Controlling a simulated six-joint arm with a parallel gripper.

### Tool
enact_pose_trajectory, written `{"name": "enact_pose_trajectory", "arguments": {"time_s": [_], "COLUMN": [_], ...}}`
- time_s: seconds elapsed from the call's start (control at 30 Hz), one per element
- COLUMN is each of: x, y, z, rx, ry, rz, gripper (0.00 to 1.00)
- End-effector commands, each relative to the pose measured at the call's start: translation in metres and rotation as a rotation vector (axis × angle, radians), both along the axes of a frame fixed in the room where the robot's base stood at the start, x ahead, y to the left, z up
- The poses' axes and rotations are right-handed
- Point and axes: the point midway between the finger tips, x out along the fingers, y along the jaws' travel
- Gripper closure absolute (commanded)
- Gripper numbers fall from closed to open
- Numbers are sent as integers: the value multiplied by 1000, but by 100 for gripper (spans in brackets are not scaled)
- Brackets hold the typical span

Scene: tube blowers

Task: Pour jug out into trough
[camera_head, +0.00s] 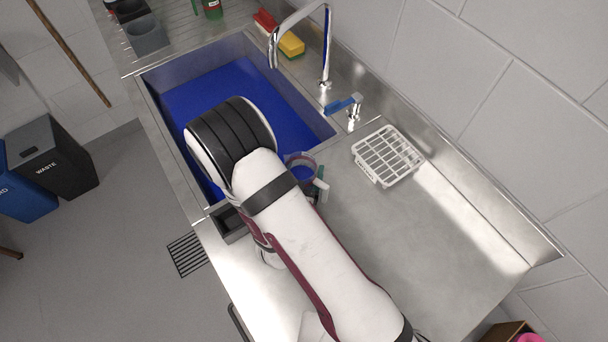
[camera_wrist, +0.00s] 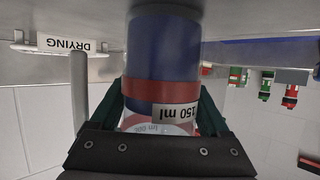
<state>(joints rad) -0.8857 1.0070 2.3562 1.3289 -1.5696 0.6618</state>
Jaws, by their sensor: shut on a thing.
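The jug (camera_head: 302,160) is a small clear vessel with a reddish rim at the right edge of the sink, partly hidden behind my arm. In the wrist view the jug (camera_wrist: 163,50) is blue above a red band, with an inverted "150 ml" label. The "DRYING" sign there is inverted too, so the jug looks about upright. My gripper (camera_wrist: 160,108) is shut on the jug, a dark green finger on each side. Nothing is marked as a trough; the steel sink (camera_head: 243,47) with a blue interior is the largest basin. I cannot tell whether its blue is liquid or lining.
A chrome tap (camera_head: 327,50) arches over the sink, with a blue-handled valve (camera_head: 343,104) beside it. A white rack (camera_head: 388,156) stands right of my arm. A yellow sponge (camera_head: 291,44) lies behind the sink. The steel counter (camera_head: 450,240) at the right is clear.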

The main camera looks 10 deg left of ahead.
Motion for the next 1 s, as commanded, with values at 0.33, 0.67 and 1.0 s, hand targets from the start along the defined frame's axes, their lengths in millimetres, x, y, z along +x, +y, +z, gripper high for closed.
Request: {"name": "enact_pose_trajectory", "arguments": {"time_s": [0.33, 0.67, 1.0], "x": [1, 45, 83], "y": [1, 40, 76], "z": [72, 87, 71], "rx": [7, 1, -2], "ry": [-5, -3, -1], "rz": [0, -5, 1], "gripper": [97, 97, 97]}}
